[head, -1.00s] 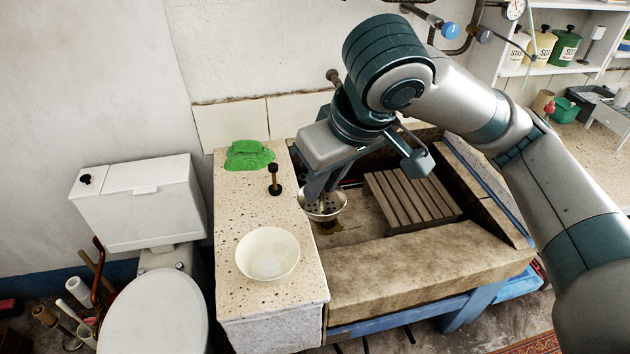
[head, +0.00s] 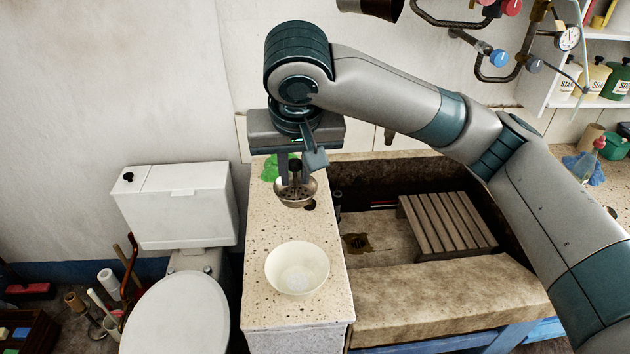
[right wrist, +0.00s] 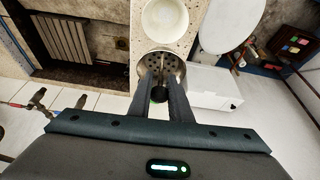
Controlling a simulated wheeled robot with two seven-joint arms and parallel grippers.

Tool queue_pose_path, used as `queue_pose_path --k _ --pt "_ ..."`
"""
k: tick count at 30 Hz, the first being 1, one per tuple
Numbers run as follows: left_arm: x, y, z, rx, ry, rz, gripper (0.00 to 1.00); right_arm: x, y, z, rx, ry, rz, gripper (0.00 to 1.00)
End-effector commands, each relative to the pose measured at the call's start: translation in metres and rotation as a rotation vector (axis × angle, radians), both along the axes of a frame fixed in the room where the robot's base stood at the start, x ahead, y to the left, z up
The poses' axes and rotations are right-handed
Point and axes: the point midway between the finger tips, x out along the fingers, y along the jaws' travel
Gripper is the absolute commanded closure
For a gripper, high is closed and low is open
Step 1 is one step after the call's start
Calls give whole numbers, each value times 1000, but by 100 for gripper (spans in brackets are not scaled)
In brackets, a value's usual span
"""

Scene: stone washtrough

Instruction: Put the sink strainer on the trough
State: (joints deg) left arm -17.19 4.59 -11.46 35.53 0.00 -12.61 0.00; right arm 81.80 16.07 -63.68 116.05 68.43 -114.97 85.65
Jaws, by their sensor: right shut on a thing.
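The metal sink strainer (head: 296,192) is a round perforated bowl with a dark knob on its stem. My right gripper (head: 296,176) is shut on its stem. In the right wrist view the strainer (right wrist: 176,64) hangs beyond the fingers (right wrist: 161,88). It is over the speckled ledge left of the trough; whether it touches the ledge I cannot tell. The stone trough (head: 430,268) is to the right, with a dark drain (head: 357,243) in its floor and nothing on the drain. My left gripper is out of view.
A cream bowl (head: 297,268) stands on the speckled ledge (head: 262,225). A green cloth-like thing (head: 268,171) is behind, partly hidden. A small dark base shows beside the strainer. A slatted wooden rack (head: 447,224) lies in the trough. A toilet (head: 176,210) stands at left.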

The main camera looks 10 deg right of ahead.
Motion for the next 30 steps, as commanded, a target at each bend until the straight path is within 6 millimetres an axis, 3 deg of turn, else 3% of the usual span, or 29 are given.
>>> queue_pose_path --k 6,20,30 --pt "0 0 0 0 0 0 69 10 11 0 -1 0 -43 100" --pt "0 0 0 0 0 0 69 10 11 -1 0 0 -37 100" --pt "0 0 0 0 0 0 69 6 4 -16 1 2 134 100"
